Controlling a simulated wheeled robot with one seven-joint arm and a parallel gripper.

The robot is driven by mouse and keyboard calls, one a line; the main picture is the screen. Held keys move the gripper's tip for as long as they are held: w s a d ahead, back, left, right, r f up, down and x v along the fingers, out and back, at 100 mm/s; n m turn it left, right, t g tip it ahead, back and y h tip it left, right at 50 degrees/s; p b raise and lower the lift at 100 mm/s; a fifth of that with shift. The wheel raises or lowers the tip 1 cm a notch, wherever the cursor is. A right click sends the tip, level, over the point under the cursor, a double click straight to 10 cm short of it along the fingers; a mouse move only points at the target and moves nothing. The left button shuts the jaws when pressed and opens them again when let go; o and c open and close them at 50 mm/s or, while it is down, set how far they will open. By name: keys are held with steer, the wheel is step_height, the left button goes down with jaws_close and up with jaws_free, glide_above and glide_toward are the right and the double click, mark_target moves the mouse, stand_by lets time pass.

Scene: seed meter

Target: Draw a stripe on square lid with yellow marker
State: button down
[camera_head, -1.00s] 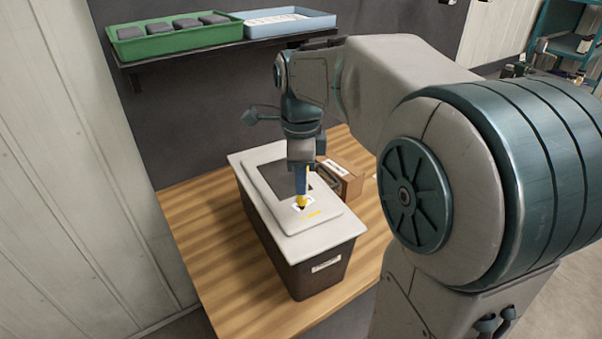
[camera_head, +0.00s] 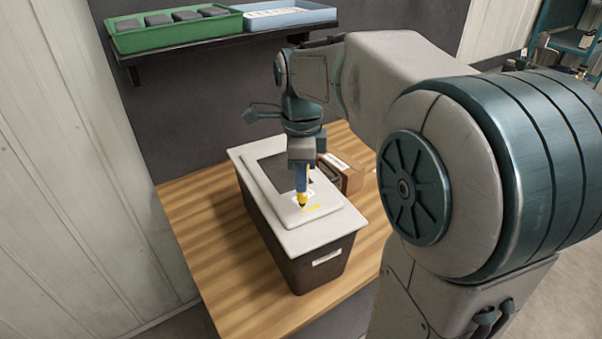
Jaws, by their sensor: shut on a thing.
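The square lid (camera_head: 287,217) is a pale grey raised panel on top of a dark bin (camera_head: 315,265), with a dark window and a small white patch near its front. My gripper (camera_head: 301,188) points down over the front part of the lid, shut on the yellow marker (camera_head: 303,198). Only a short yellow piece of the marker shows below the fingers, with a dark end at or very near the lid; contact cannot be told for sure. A short yellow stripe (camera_head: 313,207) lies on the lid just right of the marker.
The bin stands on a wooden table (camera_head: 200,246). A cardboard box (camera_head: 343,173) stands close behind it on the right. A shelf on the dark wall holds a green tray (camera_head: 175,34) with dark blocks and a light blue tray (camera_head: 288,19). The table's left side is clear.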

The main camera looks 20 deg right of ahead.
steer(key=shift+f+b, duration=0.3)
steer(key=shift+f, duration=0.1)
stand_by(0.4)
steer(key=shift+w+d+p, duration=0.25)
steer(key=shift+d+p, duration=0.1)
steer(key=shift+d, duration=0.8)
steer(key=shift+w+d+p, duration=0.25)
steer(key=shift+d+p, duration=0.05)
steer(key=shift+d, duration=0.8)
stand_by(2.1)
steer(key=shift+r, duration=0.2)
step_height(320, 180, up, 6)
steer(key=p, duration=0.5)
steer(key=shift+f, duration=0.1)
